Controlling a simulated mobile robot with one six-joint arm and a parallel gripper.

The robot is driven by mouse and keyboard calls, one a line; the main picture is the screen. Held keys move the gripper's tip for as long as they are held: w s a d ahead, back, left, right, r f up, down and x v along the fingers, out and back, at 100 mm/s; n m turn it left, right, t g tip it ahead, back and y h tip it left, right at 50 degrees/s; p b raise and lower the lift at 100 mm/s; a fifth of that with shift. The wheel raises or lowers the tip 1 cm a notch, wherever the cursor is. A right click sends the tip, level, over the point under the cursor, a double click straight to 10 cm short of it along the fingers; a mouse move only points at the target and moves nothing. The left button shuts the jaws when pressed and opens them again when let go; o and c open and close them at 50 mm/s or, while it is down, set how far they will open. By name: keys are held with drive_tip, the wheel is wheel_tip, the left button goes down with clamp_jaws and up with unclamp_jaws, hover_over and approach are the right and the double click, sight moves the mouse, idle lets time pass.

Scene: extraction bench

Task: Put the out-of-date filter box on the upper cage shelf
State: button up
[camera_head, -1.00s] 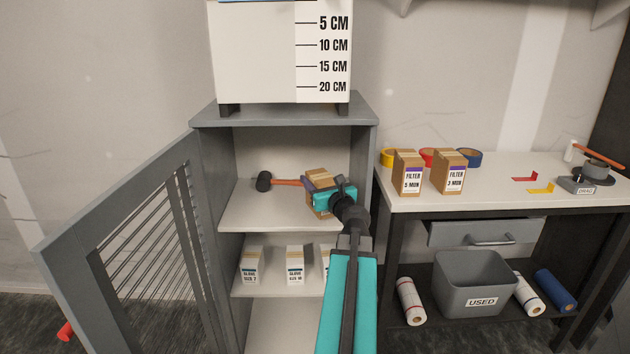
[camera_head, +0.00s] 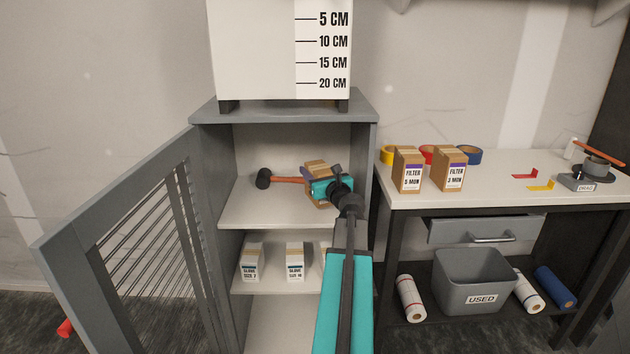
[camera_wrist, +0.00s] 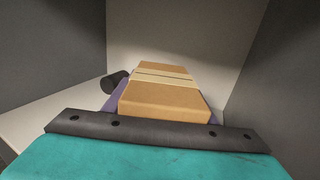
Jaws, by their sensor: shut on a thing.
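In the wrist view the box (camera_wrist: 164,92) stands just beyond the dark bar of my gripper (camera_wrist: 150,130). Its label is hidden, and I cannot tell whether its base touches the shelf. A mallet with a black head (camera_head: 264,179) and an orange handle lies on the same shelf to the left, its handle end close to the box.
The cage door (camera_head: 120,240) stands open at the left. Glove boxes (camera_head: 295,262) sit on the shelf below. Filter boxes marked 5 MON (camera_head: 410,172) and 3 MON (camera_head: 449,171) stand on the bench at right, above a grey USED bin (camera_head: 474,280). The upper shelf's front left is bare.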

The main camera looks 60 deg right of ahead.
drive_tip(key=shift+w+d, duration=0.35)
drive_tip(key=shift+d, duration=0.05)
drive_tip(key=shift+s+a+f+b, duration=0.1)
drive_tip(key=shift+f+b, duration=0.3)
drive_tip(key=shift+f, duration=1.35)
drive_tip(key=shift+f, duration=0.15)
drive_tip(key=o, duration=1.2)
drive_tip(key=shift+r, duration=0.2)
drive_tip(key=v, duration=1)
drive_tip(key=shift+f, duration=0.15)
drive_tip(key=shift+b+v, duration=0.5)
drive_tip(key=shift+v, duration=0.5)
